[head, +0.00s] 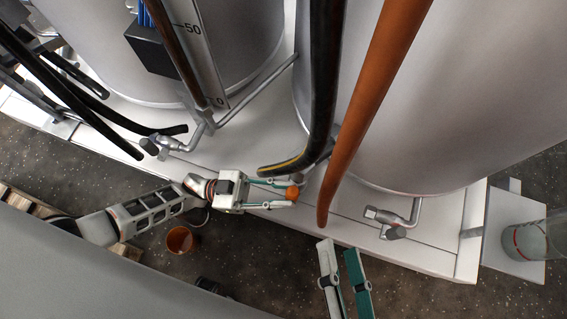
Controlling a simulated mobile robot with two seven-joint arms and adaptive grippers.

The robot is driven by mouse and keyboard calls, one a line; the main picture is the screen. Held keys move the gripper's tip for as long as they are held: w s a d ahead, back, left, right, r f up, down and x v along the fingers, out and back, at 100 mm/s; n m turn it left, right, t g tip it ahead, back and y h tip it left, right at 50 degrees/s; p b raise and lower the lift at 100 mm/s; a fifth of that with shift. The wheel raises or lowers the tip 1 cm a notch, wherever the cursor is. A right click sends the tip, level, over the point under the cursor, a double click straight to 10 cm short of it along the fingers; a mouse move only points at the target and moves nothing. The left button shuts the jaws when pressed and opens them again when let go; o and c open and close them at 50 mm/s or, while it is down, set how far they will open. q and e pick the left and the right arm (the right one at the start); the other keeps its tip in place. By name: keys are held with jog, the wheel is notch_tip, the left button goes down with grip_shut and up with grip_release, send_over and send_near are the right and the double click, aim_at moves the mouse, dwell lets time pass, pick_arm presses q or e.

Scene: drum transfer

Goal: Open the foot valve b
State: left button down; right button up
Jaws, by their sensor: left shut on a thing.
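Grey foot valves sit at the base of the tanks: one at the left (170,143) and one at the right (400,222). I see no letters on them. Between them, my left gripper (290,187) is shut on a small orange knob (292,194) at the plinth's front edge. Its fingers, teal on the far side, reach in from the left. A bit of grey pipe shows behind the knob, mostly hidden by a black hose (322,90), so I cannot tell how they join. My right gripper (338,248) is open and empty at the bottom, its fingers apart.
An orange hose (365,100) hangs just right of the knob, and the black hose's end lies close above my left fingers. The white plinth (440,252) carries two large tanks. A glass vessel (530,240) stands at far right, an orange bucket (181,240) on the floor.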

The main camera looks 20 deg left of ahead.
pick_arm(q)
jog(key=shift+w+a, duration=0.1)
dwell(0.3)
jog(key=c, duration=1.8)
grip_release()
notch_tip(320, 180, up, 10)
